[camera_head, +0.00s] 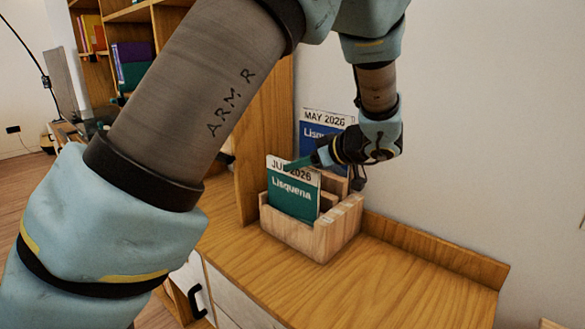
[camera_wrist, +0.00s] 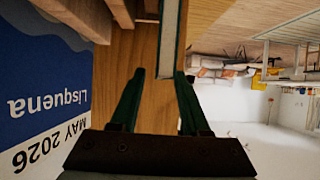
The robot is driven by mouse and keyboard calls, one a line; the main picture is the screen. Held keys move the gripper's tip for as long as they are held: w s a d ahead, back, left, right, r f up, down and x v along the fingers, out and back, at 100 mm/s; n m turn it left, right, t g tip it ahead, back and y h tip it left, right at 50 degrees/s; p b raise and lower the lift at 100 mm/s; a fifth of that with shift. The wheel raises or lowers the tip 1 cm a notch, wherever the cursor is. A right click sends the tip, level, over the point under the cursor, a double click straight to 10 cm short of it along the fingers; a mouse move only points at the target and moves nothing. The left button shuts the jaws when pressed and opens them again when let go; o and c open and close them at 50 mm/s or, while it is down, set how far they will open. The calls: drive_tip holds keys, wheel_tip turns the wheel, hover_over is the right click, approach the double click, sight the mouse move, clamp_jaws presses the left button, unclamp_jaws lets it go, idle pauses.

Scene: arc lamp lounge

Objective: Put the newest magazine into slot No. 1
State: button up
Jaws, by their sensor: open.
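A wooden rack (camera_head: 318,240) with several slots stands on the wooden cabinet top. A green "Lisquena" magazine (camera_head: 292,200) stands upright in its front part; its month is partly covered and reads "JU… 2026". A blue magazine marked "MAY 2026" (camera_head: 312,130) stands at the back, and shows upside down at the left of the wrist view (camera_wrist: 35,75). My gripper (camera_head: 298,164) is open and empty at the green magazine's top. In the wrist view, a pale-edged magazine (camera_wrist: 169,40) lies just past my gripper's fingertips (camera_wrist: 158,74), nearer the right one. Slot labels are too small to read.
The cabinet top (camera_head: 375,290) is clear to the right and front of the rack, with a raised rim (camera_head: 435,248) along the wall. A tall wooden shelf (camera_head: 268,120) stands close to the rack's left. My arm hides much of the left side.

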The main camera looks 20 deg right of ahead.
drive_tip(key=b+v, duration=0.2)
drive_tip(key=v, duration=0.7)
drive_tip(key=shift+s, duration=0.15)
drive_tip(key=shift+d, duration=0.1)
